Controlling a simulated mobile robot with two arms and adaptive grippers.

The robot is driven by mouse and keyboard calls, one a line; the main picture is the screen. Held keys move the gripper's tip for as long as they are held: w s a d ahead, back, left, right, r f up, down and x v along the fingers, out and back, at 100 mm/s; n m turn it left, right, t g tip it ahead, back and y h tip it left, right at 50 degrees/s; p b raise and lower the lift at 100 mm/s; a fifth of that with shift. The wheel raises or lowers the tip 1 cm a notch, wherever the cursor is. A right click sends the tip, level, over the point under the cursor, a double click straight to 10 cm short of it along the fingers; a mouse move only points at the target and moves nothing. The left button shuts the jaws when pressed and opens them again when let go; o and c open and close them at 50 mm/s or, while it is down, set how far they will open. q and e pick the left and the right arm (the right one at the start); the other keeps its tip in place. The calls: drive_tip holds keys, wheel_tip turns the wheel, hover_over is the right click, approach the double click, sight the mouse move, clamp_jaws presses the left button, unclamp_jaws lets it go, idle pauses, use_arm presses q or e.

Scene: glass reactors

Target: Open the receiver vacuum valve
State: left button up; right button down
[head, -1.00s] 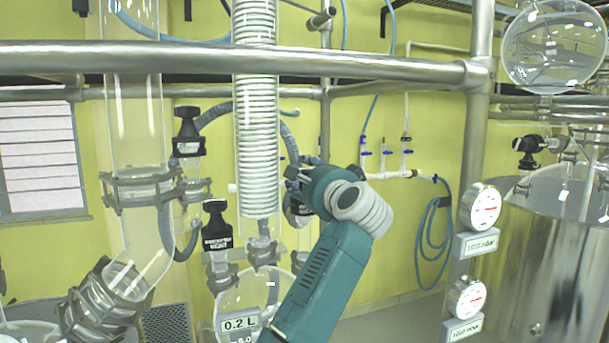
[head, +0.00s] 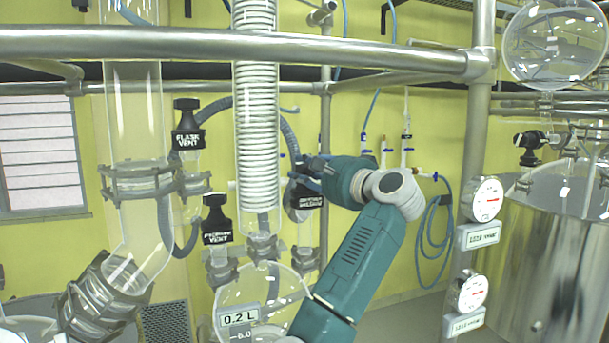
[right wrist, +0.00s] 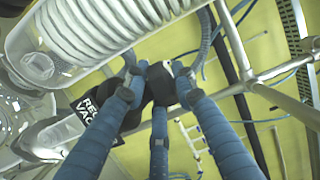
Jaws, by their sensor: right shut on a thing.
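The receiver vacuum valve has a black handle (head: 306,202) with a white-lettered label, hanging just right of the coiled glass condenser in the head view. In the right wrist view its label plate (right wrist: 88,108) shows partly, reading "RE" and "VAC", and its black head (right wrist: 160,84) sits among the fingers. My right gripper (head: 312,178) reaches it from the right. In the right wrist view the blue fingers of the gripper (right wrist: 158,88) are closed around the black head and cover much of it. How far the valve is turned is hard to tell. My left gripper is out of view.
The glass condenser (head: 257,140) stands close left of the valve. The black flask vent valve (head: 187,138) and another black vent valve (head: 216,222) are farther left. A steel rail (head: 400,58) crosses above. Gauges (head: 485,200) and a steel vessel (head: 545,250) stand at the right.

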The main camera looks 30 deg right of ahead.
drive_tip(key=n+y, duration=0.1)
drive_tip(key=y, duration=0.1)
drive_tip(key=n+y+b, duration=0.1)
drive_tip(key=y, duration=0.1)
drive_tip(key=shift+d+f+n+g, duration=0.1)
drive_tip(key=shift+f+n+g, duration=0.1)
drive_tip(key=shift+n+g, duration=0.2)
drive_tip(key=n+g+y, duration=0.1)
drive_tip(key=y, duration=0.1)
drive_tip(key=shift+n+y, duration=0.4)
drive_tip(key=shift+r+n+g+y+p, duration=0.15)
drive_tip(key=shift+n+g+y+p, duration=0.25)
drive_tip(key=shift+n+g+y, duration=0.5)
drive_tip(key=shift+r+n+g+y+p, duration=0.1)
drive_tip(key=shift+n+g+y+p, duration=0.55)
drive_tip(key=shift+y, duration=0.55)
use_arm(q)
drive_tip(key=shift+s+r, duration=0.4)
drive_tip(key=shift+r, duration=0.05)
use_arm(e)
drive_tip(key=shift+n+g+y, duration=0.25)
drive_tip(key=shift+n+y, duration=0.2)
drive_tip(key=shift+y, duration=0.05)
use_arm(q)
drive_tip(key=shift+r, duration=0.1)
use_arm(e)
drive_tip(key=shift+n+g+y, duration=0.4)
drive_tip(key=shift+g, duration=0.1)
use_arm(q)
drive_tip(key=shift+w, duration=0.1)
